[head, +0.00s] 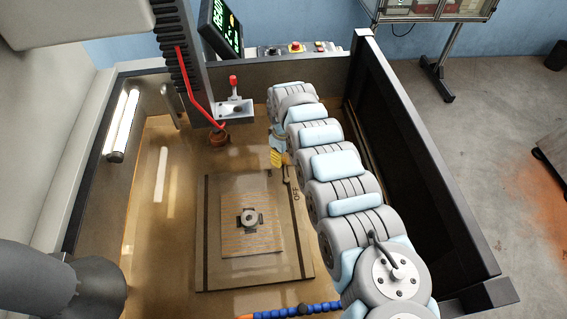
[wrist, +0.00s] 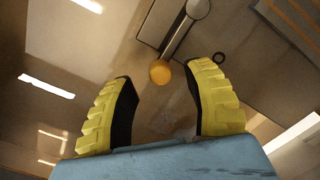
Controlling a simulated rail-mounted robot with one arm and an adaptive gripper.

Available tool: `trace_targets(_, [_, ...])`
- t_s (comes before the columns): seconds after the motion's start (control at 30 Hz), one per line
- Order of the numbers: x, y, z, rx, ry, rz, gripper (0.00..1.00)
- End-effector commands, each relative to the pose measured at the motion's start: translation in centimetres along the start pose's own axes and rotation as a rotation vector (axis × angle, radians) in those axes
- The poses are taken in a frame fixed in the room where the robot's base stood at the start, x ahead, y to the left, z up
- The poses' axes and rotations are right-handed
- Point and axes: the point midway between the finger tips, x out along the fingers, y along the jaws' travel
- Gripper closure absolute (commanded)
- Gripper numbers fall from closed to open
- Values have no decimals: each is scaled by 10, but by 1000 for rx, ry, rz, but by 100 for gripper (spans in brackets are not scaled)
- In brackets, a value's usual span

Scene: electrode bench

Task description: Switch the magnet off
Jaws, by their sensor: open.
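The magnet is a flat brown plate (head: 212,255) on the tank floor, with a smaller square block (head: 235,245) on top. Its lever (wrist: 180,38) is a grey metal bar ending in an amber knob (wrist: 160,72). In the head view the lever (head: 287,175) shows small at the plate's far right corner, near dark lettering that reads like OFF. My gripper (head: 277,158) is at that corner with yellow ribbed fingers. In the wrist view my gripper (wrist: 163,80) is open and empty. The knob appears between its fingertips, apart from both; its depth is unclear.
Dark tank walls (head: 425,160) enclose the space on the right. A blue hose (head: 300,311) lies at the front. The floor left of the plate is clear.

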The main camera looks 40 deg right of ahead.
Motion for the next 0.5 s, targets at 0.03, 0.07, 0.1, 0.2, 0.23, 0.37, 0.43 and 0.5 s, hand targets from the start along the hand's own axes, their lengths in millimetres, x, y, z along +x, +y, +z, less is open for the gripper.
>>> trace_targets(0.03, [9,-2,-1,-1,0,-3,51])
trace_targets(0.07, [12,-2,-1,-2,1,-2,51])
trace_targets(0.1, [16,-1,-1,-1,2,-2,51])
trace_targets(0.2, [23,0,-1,0,1,0,51])
trace_targets(0.23, [25,0,-1,0,1,1,51])
trace_targets(0.37, [30,0,0,0,0,1,51])
trace_targets(0.43, [30,0,0,0,0,1,51])
trace_targets(0.5, [31,0,0,0,0,1,51])
